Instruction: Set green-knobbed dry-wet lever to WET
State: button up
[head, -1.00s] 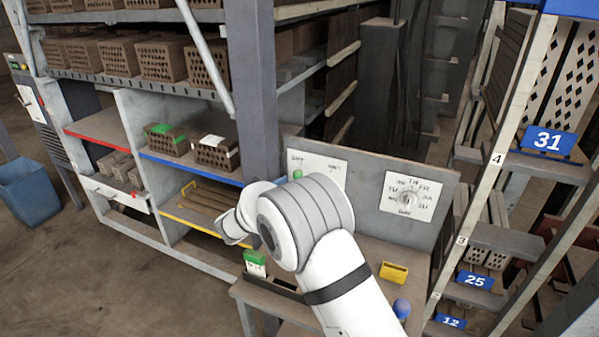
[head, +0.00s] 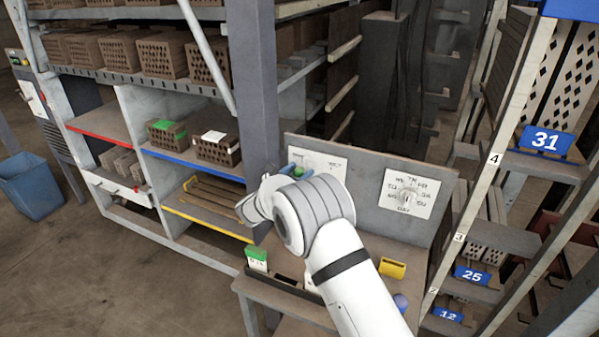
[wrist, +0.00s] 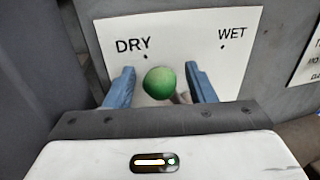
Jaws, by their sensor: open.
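The green-knobbed lever (wrist: 160,82) sits on a white plate (wrist: 180,40) with DRY printed at left and WET at right. The knob is near the DRY mark, slightly right of its dot. My gripper (wrist: 160,88) is open, with one blue finger on each side of the knob; a gap shows on both sides. In the head view the green knob (head: 298,171) shows just above my arm, with the blue fingers beside it. The lever's shaft is mostly hidden behind the knob and gripper.
A day dial (head: 406,197) is on the same grey panel to the right. A grey post (head: 252,90) stands close at left.

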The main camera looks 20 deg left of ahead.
jog(key=shift+c, duration=0.5)
grip_shut()
